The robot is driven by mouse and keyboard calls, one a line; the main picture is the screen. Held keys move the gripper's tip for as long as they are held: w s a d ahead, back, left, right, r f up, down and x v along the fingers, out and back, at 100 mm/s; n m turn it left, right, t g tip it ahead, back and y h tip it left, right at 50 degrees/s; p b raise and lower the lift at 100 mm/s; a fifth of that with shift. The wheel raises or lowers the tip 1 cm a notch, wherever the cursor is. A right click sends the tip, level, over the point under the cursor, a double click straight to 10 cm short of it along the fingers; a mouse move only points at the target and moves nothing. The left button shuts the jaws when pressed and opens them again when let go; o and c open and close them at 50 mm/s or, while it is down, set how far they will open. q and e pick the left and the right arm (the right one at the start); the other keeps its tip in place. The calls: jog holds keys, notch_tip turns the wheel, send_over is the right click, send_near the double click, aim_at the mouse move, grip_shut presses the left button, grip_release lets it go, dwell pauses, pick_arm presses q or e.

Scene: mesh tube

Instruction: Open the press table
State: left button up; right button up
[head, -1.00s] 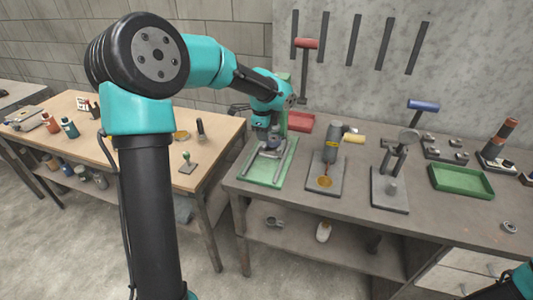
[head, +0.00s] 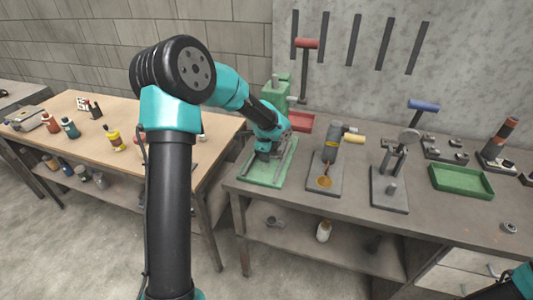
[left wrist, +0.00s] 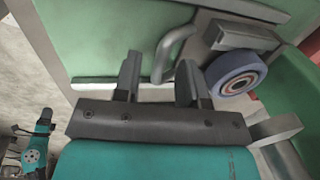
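The green press stands at the left end of the grey bench, with its upright (head: 272,92) behind my left arm and its green base plate (head: 264,177) below. My left gripper (head: 262,155) is low over the base plate and hides much of the press's middle. In the left wrist view its two fingers (left wrist: 157,80) are apart. A curved grey metal handle (left wrist: 176,42) on the green surface appears between the fingers, with gaps either side. A blue ring-shaped part (left wrist: 236,72) sits by a grey block to the right of the fingers. My right gripper is not seen.
A green tray (head: 461,183) lies further right. A red tray (head: 301,122) sits behind the press. The wooden table (head: 85,125) holds bottles.

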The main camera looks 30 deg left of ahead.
pick_arm(q)
jog(key=shift+c, duration=0.2)
grip_shut()
dwell(0.3)
